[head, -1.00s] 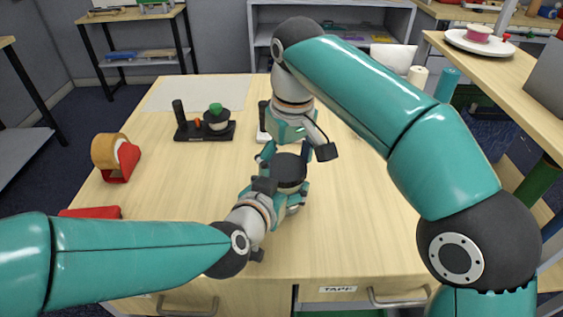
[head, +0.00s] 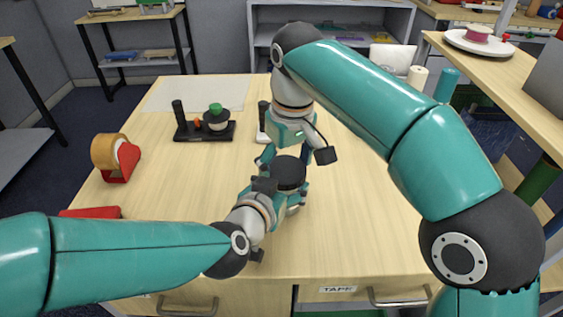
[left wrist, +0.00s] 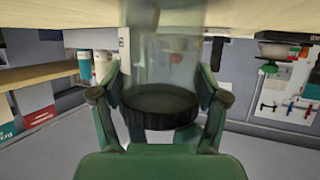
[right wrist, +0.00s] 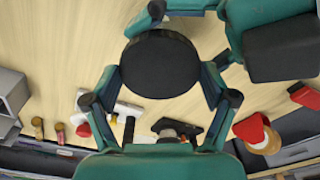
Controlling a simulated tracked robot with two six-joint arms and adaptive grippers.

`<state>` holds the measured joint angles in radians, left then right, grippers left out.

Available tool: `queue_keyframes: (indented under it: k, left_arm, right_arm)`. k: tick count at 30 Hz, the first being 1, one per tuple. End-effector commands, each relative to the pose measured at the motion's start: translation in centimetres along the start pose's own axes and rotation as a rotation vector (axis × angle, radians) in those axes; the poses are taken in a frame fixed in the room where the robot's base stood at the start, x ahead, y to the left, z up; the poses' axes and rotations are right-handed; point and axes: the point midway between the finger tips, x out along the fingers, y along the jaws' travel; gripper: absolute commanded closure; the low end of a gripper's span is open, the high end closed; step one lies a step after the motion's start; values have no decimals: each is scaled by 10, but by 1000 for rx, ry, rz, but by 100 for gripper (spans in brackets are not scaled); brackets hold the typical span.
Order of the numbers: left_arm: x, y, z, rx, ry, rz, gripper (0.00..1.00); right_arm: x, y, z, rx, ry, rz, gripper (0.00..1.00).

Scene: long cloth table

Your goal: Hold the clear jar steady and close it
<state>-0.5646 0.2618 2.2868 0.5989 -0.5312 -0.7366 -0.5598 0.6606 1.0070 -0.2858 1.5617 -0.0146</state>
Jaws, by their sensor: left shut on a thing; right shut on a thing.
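The clear jar (left wrist: 165,60) shows upside down in the left wrist view, with a black ribbed lid (left wrist: 160,108) at its mouth. I cannot tell how tightly the lid sits. My left gripper (left wrist: 160,95) is shut around the jar near its lid end. In the head view the lid (head: 289,172) is a dark disc, and the jar's body is mostly hidden by the left gripper (head: 285,190). My right gripper (right wrist: 163,82) is shut on the lid, one finger at each side, from above. The lid's round top (right wrist: 160,63) faces the right wrist camera.
A black stand (head: 205,132) with a green-knobbed part is at the back left. A tape dispenser (head: 117,157) and a red box (head: 90,212) lie along the left side. A pale mat (head: 195,92) covers the back left.

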Motion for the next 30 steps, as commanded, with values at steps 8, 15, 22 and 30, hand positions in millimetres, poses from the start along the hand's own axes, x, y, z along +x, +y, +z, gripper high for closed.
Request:
queue_keyframes:
  k: [8, 15, 22, 30]
  left_arm:
    - [0, 0, 0, 1, 1, 0, 88]
    - [0, 0, 0, 2, 2, 1, 88]
    - [0, 0, 0, 2, 2, 0, 100]
    - [0, 0, 0, 1, 1, 0, 100]
  right_arm:
    - [7, 0, 1, -1, -8, 0, 42]
    - [12, 0, 2, -1, -14, 1, 44]
    - [11, 0, 2, -1, -12, 0, 0]
    - [3, 0, 0, -1, -6, 0, 0]
